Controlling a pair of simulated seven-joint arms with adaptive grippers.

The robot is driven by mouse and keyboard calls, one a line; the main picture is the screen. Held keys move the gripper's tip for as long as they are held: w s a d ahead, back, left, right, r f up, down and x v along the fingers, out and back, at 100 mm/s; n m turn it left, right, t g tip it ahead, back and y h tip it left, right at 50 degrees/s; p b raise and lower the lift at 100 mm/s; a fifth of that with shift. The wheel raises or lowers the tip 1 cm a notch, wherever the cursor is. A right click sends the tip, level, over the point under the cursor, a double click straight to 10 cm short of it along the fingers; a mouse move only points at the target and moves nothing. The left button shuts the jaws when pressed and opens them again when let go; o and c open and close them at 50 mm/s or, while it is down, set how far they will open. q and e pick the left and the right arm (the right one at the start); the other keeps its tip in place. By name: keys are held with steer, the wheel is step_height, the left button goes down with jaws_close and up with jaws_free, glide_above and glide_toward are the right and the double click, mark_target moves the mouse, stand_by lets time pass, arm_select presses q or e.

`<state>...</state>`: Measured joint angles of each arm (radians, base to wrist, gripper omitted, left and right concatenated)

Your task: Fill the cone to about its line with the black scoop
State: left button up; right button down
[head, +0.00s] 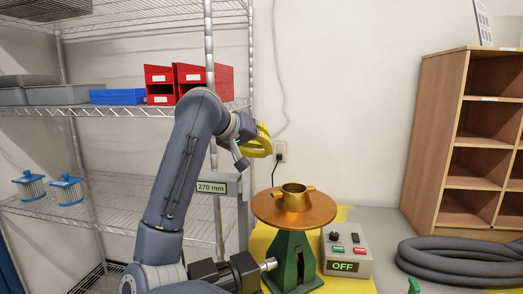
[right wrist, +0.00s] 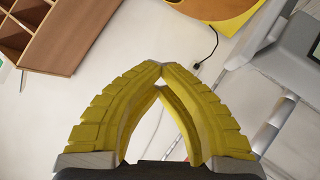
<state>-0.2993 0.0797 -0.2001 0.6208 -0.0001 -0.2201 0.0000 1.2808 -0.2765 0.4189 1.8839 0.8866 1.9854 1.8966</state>
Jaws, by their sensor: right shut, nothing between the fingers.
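The brass cone (head: 295,197), with side lugs, stands upright on a round copper-coloured plate (head: 318,210) on a green stand (head: 290,262). Its inside and any fill line cannot be made out. My right gripper (head: 262,143) is raised above and left of the cone in the head view, apart from it. In the right wrist view its yellow fingers (right wrist: 161,68) meet at the tips with nothing between them. The black scoop is not visible in either view. My left gripper is not in view.
A control box (head: 346,252) reading OFF stands right of the stand. A grey hose coil (head: 462,262) lies beside a wooden cubby shelf (head: 432,140). A wire rack (head: 120,112) holding red bins (head: 205,80) is at left. A grey post with a 270 mm sign (head: 211,188) stands near the cone.

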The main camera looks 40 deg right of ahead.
steer(key=s+d+m+t+y, duration=0.6)
steer(key=s+t, duration=0.1)
steer(key=s, duration=0.1)
steer(key=shift+s+d+f+t+y, duration=0.2)
steer(key=shift+t+y, duration=0.1)
steer(key=shift+t, duration=0.1)
stand_by(2.1)
steer(key=shift+s+f, duration=0.1)
steer(key=shift+f, duration=0.05)
stand_by(0.7)
